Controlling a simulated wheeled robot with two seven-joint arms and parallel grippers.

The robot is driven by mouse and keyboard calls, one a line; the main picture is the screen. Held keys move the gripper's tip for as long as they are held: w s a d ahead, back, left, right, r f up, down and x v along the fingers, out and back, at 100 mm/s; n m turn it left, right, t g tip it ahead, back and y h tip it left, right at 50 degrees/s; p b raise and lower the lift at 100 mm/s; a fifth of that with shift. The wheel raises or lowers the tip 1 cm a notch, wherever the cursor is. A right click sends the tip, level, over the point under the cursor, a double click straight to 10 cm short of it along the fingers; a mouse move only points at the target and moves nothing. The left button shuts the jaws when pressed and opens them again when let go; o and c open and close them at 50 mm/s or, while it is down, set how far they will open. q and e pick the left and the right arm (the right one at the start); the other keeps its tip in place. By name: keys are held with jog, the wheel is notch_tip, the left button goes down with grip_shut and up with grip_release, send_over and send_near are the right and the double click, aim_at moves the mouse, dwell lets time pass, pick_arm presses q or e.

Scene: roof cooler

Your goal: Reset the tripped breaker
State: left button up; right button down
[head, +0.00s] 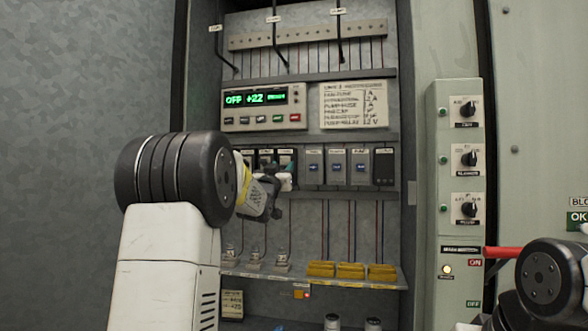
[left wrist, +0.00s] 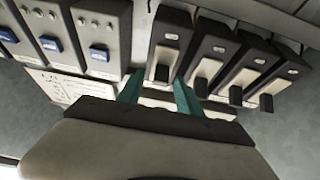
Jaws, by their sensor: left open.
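A row of black breakers (left wrist: 213,55) with white-and-black levers fills the right of the left wrist view. In the head view the breakers (head: 266,155) are partly hidden behind my left gripper (head: 286,172). My left gripper (left wrist: 158,92) is open, its teal fingertips apart on either side of the lever (left wrist: 162,72) of the end breaker, beside the blue-switch modules. I cannot tell whether they touch it.
Grey modules with blue switches (head: 337,167) adjoin the breakers. Above are a green display (head: 255,98) and a label card (head: 353,104). Yellow blocks (head: 351,270) sit on the shelf below. A knob panel (head: 462,180) and a red handle (head: 503,253) are at the right.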

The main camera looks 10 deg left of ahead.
pick_arm(q)
grip_shut()
jog(key=shift+f, duration=0.1)
jog(key=shift+w+f+t, duration=0.15)
jog(key=shift+f+t, duration=0.4)
jog(key=shift+t, duration=0.7)
jog(key=shift+w+f+t, duration=0.15)
jog(key=shift+f+t, duration=0.35)
jog(key=shift+t, duration=0.75)
grip_release()
